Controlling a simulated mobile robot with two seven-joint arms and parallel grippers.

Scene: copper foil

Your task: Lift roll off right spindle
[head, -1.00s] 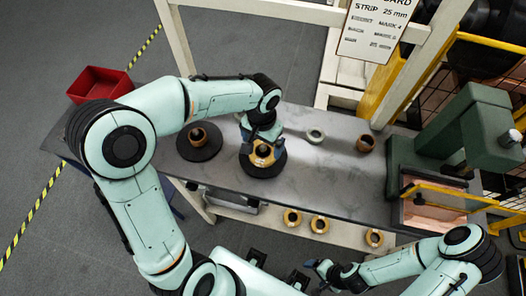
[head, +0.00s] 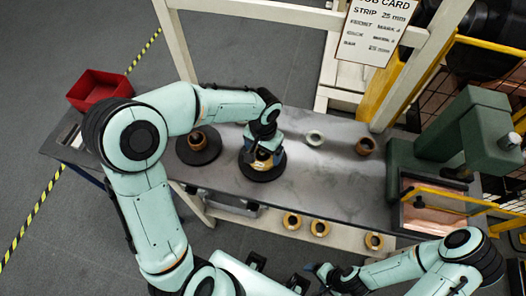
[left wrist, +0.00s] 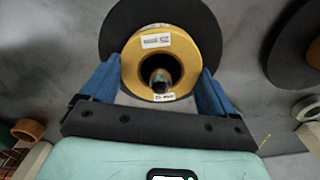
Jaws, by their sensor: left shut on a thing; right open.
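A golden-brown roll (head: 264,159) with white labels is at the right spindle, above its black round base (head: 262,173). In the left wrist view the roll (left wrist: 131,70) fills the space between my blue fingers, in front of the black disc (left wrist: 205,25). The metal spindle tip (left wrist: 160,82) shows inside its bore. My left gripper (head: 262,148) is shut on the roll from above; its fingers also show in the left wrist view (left wrist: 157,85). Any gap beneath the roll is hard to judge. My right gripper (head: 320,273) is open and empty, low in front of the table.
Another roll (head: 196,138) sits on the left spindle's black base (head: 211,152). A pale ring (head: 314,138) and a brown ring (head: 365,147) lie on the grey table (head: 325,185). A green press (head: 470,135) stands right. Several rolls (head: 292,221) are on the lower shelf. A red bin (head: 98,90) is far left.

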